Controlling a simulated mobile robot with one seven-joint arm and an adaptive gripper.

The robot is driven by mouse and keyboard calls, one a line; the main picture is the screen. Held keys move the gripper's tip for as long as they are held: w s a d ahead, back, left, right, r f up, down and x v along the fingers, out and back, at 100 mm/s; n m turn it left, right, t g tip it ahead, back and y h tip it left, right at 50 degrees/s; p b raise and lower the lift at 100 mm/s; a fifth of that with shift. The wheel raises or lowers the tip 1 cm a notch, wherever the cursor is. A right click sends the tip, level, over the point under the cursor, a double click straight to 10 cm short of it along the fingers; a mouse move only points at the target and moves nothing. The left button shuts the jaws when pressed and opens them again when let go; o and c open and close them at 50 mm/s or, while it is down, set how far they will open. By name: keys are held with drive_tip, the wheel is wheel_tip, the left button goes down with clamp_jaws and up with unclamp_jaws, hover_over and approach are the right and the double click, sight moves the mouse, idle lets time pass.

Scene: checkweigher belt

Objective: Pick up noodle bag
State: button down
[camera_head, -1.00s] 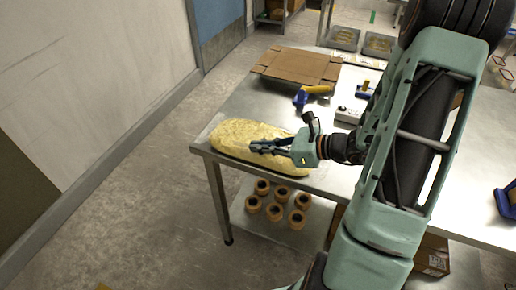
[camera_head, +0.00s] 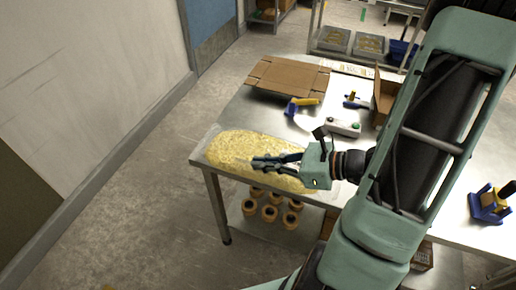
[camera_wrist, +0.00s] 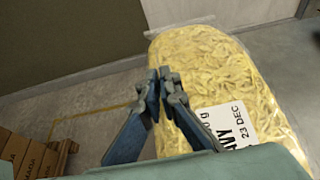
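The noodle bag (camera_head: 232,150) is a long, clear bag of yellow noodles lying flat on the left end of the steel table. In the wrist view the bag (camera_wrist: 215,70) fills the right half and bears a white label with a date. My gripper (camera_head: 254,162) is over the front side of the bag in the head view. In the wrist view the fingertips (camera_wrist: 161,74) are close together at the bag's edge. No part of the bag shows pinched between them. Whether the tips touch the bag is unclear.
A flattened cardboard sheet (camera_head: 288,76), a blue and yellow tape dispenser (camera_head: 302,105) and a grey control box (camera_head: 342,127) lie behind the bag. An open cardboard box (camera_head: 384,98) stands farther right. Several tape rolls (camera_head: 270,213) sit on the lower shelf.

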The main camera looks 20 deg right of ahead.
drive_tip(key=shift+s+r+p, duration=0.9)
drive_tip(key=shift+s+p, duration=0.15)
drive_tip(key=shift+p, duration=1.25)
drive_tip(key=s+p, duration=0.1)
drive_tip(key=p, duration=0.2)
drive_tip(key=shift+s+r+p, duration=0.1)
drive_tip(key=shift+s+p, duration=0.2)
drive_tip(key=shift+p, duration=0.05)
drive_tip(key=r, duration=0.2)
hover_over(263, 151)
drive_tip(key=w+a+r, duration=0.1)
drive_tip(key=w+r, duration=0.3)
drive_tip(key=w, duration=0.3)
drive_tip(key=shift+w, duration=0.4)
drive_tip(key=shift+a+r, duration=0.1)
drive_tip(key=shift+a, duration=0.05)
drive_tip(key=shift+d, duration=0.2)
